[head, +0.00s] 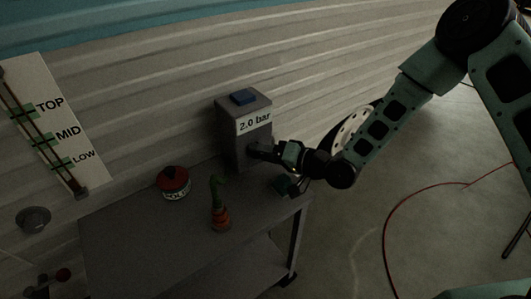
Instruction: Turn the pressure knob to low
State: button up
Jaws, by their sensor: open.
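A grey box (232,150) with a blue button (243,97) on top and a "2.0 bar" label (255,122) stands at the back of the grey table, against the corrugated wall. My gripper (268,153) is at the front right face of this box, below the label. A dark, rounded part at the gripper tip may be the pressure knob, but the gripper and the dim light hide its shape and setting. My gripper is open; I cannot tell whether its fingers touch the knob.
On the grey table (135,222) stand a red-lidded tin (173,183) and an orange and green carrot-like object (219,206). A board (50,115) marked TOP, MID and LOW is on the wall at left. A red hose (389,240) lies on the floor.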

jog(key=shift+c, duration=0.4)
jog(key=c, duration=0.9)
